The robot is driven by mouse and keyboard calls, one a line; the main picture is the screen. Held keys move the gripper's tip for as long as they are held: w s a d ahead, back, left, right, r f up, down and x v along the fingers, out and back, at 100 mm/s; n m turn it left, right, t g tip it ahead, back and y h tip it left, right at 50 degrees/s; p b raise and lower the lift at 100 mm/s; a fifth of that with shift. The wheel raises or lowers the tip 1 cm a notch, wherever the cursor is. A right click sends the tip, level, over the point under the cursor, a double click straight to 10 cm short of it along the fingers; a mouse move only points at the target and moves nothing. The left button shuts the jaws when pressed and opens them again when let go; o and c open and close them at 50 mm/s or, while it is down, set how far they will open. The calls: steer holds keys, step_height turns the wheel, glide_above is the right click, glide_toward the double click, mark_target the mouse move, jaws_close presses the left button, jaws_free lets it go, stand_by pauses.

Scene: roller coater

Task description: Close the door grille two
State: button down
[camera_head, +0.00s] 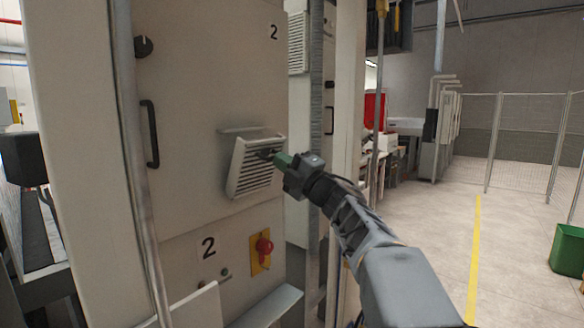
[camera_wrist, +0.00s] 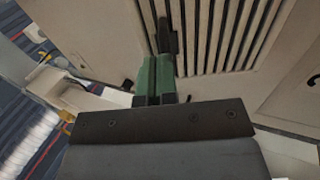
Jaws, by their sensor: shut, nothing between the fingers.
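The door grille two (camera_head: 256,166) is a cream louvred flap on the cabinet door marked 2. Its lower edge stands out from the door, so it is tilted open. In the wrist view its dark slats (camera_wrist: 226,36) fill the upper right. My gripper (camera_head: 268,154) is at the right side of the grille, with the dark fingertips over the upper right of its slats. In the wrist view the gripper (camera_wrist: 167,40) is shut and empty, its green fingers together. The fingertips look against or very near the slats; I cannot tell whether they touch.
A black door handle (camera_head: 151,134) and a dark knob (camera_head: 144,46) are left of the grille. Below is a red switch on a yellow plate (camera_head: 261,252). A metal post (camera_head: 316,90) stands just right of the door. Open floor (camera_head: 440,230) lies to the right.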

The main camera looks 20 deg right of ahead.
mark_target(267, 143)
steer(key=shift+w+a+r, duration=0.3)
steer(key=shift+w+r, duration=0.25)
steer(key=shift+w+a+r, duration=0.25)
steer(key=shift+w+r, duration=0.25)
steer(key=shift+p+x, duration=0.55)
steer(key=shift+x, duration=0.9)
steer(key=shift+w+r, duration=0.1)
steer(key=shift+r, duration=0.05)
steer(key=shift+d, duration=0.1)
